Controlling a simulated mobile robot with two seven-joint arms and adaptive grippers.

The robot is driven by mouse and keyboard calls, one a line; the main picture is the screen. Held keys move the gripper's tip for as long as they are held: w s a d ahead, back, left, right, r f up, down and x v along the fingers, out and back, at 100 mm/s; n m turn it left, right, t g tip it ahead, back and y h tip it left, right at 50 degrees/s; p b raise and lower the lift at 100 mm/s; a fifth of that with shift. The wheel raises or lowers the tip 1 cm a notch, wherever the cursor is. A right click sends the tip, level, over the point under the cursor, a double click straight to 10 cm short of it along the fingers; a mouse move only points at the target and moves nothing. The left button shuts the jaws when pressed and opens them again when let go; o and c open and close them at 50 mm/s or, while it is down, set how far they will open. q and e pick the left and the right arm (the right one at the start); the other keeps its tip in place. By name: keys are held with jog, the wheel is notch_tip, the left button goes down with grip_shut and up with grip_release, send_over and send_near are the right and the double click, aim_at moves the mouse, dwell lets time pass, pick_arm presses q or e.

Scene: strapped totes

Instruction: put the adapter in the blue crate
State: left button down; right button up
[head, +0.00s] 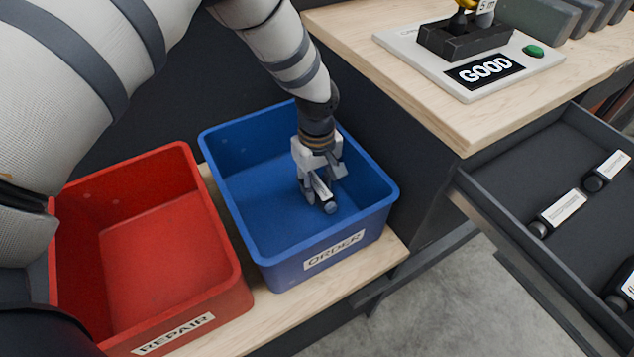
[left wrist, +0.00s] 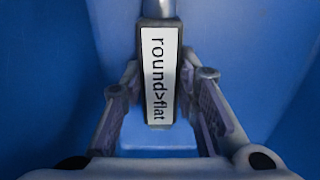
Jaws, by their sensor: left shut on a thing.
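The blue crate (head: 269,226), labelled ORDER, stands on a wooden shelf. My left gripper (head: 321,196) reaches down inside it and is shut on the adapter (head: 324,192), a small dark piece with a white label and a round metal end. In the left wrist view the adapter (left wrist: 160,75) reads "round>flat" and sits between the fingers of the left gripper (left wrist: 165,115), with blue crate walls around it. Whether the adapter touches the crate floor I cannot tell. My right gripper is not in view.
A red crate (head: 217,262) labelled REPAIR stands left of the blue one. At right, an open dark drawer (head: 497,215) holds several labelled adapters. Above it, a wooden worktop (head: 349,27) carries a fixture (head: 468,62) with a GOOD display and green button.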

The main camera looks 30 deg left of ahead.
aim_at(317, 184)
pick_arm(q)
jog(key=shift+f, duration=0.35)
jog(key=c, duration=1.2)
grip_release()
jog(key=shift+c, duration=0.2)
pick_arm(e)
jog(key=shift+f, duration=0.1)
pick_arm(q)
notch_tip(317, 184, up, 13)
jog(key=p, duration=0.1)
jog(key=shift+p, duration=0.35)
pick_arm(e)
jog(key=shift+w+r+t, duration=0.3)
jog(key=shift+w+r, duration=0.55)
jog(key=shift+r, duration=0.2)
pick_arm(q)
jog(key=shift+f, duration=0.15)
